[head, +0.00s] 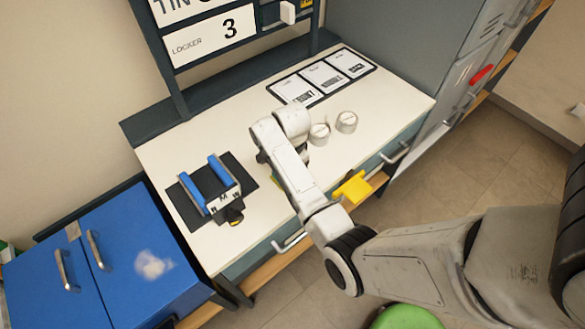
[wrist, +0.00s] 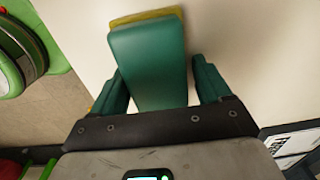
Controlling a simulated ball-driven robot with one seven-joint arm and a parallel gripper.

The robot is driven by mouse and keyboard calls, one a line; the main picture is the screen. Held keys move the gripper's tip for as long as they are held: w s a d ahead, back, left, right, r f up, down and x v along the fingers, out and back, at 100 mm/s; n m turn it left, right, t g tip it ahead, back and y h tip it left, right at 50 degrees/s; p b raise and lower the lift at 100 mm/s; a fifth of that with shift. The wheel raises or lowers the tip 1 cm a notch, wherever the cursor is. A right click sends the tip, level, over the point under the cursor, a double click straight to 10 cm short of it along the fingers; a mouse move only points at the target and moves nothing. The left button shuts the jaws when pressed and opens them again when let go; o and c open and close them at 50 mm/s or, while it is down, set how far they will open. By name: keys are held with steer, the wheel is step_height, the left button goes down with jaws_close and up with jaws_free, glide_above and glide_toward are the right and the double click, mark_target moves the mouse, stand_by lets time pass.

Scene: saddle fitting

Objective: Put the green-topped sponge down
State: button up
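The green-topped sponge (wrist: 148,62) lies between the two green fingers of my gripper (wrist: 158,66) in the wrist view. Its green face is toward the camera, and a yellow layer shows along its far edge. In the head view my arm hides most of the gripper and sponge, with only a small yellow-green patch showing beside the arm above the front of the worktop (head: 222,112).
A black mat with a blue-sided holder (head: 222,168) sits to the left. Two round whitish pieces (head: 346,122) (head: 319,134) and a labelled card tray (head: 322,78) stand to the right. A yellow piece (head: 352,188) projects at the front edge. A blue cabinet (head: 100,260) is at lower left.

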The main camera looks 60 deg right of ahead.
steer(key=o, duration=0.3)
steer(key=shift+s+a+f, duration=0.1)
steer(key=shift+s+f, duration=0.3)
steer(key=shift+f, duration=0.45)
step_height(320, 180, up, 14)
steer(key=p, duration=0.1)
steer(key=s+a+f+n, duration=0.1)
steer(key=s+a+n, duration=0.3)
steer(key=s+n, duration=0.2)
steer(key=s+a+f+n, duration=0.2)
steer(key=s+a+n, duration=0.3)
steer(key=s+n, duration=0.2)
steer(key=s+a+f+n, duration=0.2)
steer(key=s+a+n, duration=0.3)
steer(key=s+n, duration=0.1)
steer(key=shift+s+n+t, duration=0.15)
steer(key=shift+n+t, duration=0.25)
steer(key=shift+n, duration=0.4)
step_height(320, 180, down, 3)
steer(key=b, duration=0.3)
steer(key=shift+a+f, duration=0.1)
steer(key=shift+f, duration=0.05)
